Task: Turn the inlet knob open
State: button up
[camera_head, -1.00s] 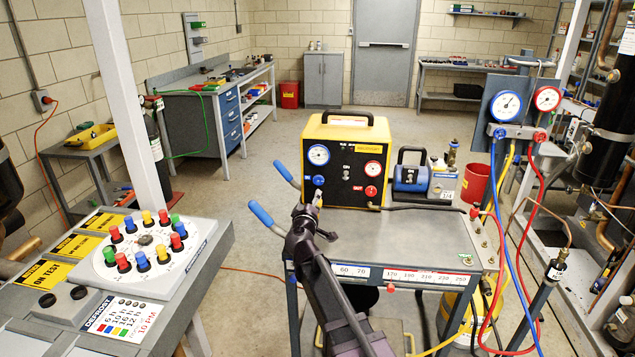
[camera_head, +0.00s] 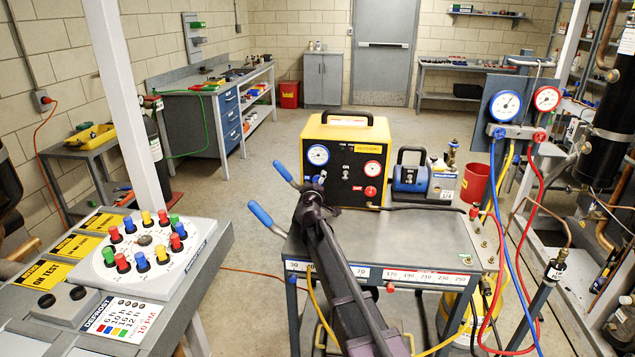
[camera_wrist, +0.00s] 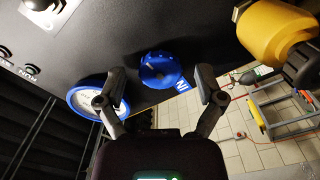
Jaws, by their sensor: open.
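The inlet knob is the round blue knob (camera_wrist: 161,70) on the dark front panel of the yellow machine (camera_head: 346,132). In the wrist view a blue "IN" label (camera_wrist: 182,87) is beside it. My gripper (camera_wrist: 161,84) is open, with one finger on each side of the knob in the picture. I cannot tell whether either finger touches it.
A blue-rimmed gauge (camera_head: 318,155) is above the knob. A red-rimmed gauge (camera_head: 372,168) and a red knob (camera_head: 370,191) are to the right. The machine stands on a grey cart (camera_head: 425,238) with blue handles (camera_head: 262,214). The defrost console (camera_head: 145,257) is at left.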

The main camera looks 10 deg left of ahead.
jog(key=shift+w, duration=0.3)
jog(key=c, duration=1.1)
jog(key=shift+c, duration=0.2)
